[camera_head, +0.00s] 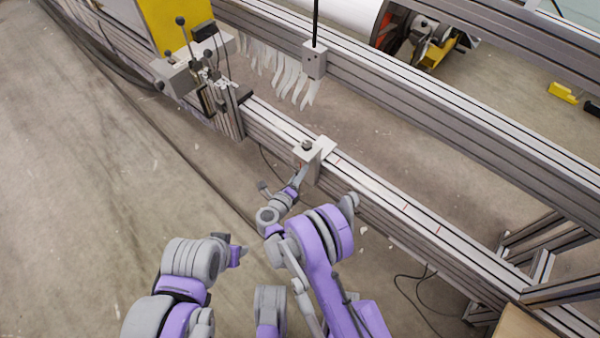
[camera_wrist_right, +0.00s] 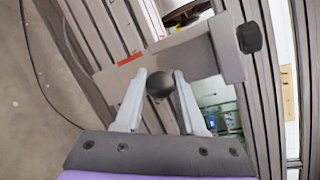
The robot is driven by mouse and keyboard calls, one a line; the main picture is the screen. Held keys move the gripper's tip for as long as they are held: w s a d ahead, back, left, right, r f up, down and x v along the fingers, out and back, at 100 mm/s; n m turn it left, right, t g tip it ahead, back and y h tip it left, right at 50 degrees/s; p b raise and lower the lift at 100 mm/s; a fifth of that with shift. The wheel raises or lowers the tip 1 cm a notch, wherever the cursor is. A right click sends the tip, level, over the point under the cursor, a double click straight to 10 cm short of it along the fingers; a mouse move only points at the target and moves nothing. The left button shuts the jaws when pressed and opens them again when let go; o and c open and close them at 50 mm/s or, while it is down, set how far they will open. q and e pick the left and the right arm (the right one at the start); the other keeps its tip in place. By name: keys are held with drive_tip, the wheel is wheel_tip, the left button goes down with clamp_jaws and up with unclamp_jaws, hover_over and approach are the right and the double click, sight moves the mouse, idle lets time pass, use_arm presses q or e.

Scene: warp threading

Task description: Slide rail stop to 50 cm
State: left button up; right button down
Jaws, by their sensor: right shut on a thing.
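The rail stop (camera_head: 313,163) is a pale grey block on the near aluminium rail, with a knob on its top. In the right wrist view it shows as a grey block (camera_wrist_right: 200,58) with a black side knob (camera_wrist_right: 249,37) and a dark round ball knob (camera_wrist_right: 160,84). My right gripper (camera_head: 299,178) is at the near side of the stop. In the right wrist view my right gripper (camera_wrist_right: 161,90) is shut on the ball knob, one finger on each side. My left gripper (camera_head: 238,252) is low over the floor, apart from the rail; its fingers are too small to read.
The near rail (camera_head: 385,203) runs from upper left to lower right, with small red marks (camera_head: 405,207) along it. A grey clamp assembly (camera_head: 180,75) stands at its upper left. A thin cable (camera_head: 412,276) lies below the rail.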

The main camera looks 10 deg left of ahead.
drive_tip(key=shift+w, duration=0.1)
idle(0.3)
drive_tip(key=c, duration=0.5)
unclamp_jaws()
drive_tip(key=p+v, duration=0.2)
drive_tip(key=v, duration=0.8)
drive_tip(key=shift+s, duration=0.35)
drive_tip(key=shift+a+r, duration=0.1)
drive_tip(key=shift+a, duration=0.05)
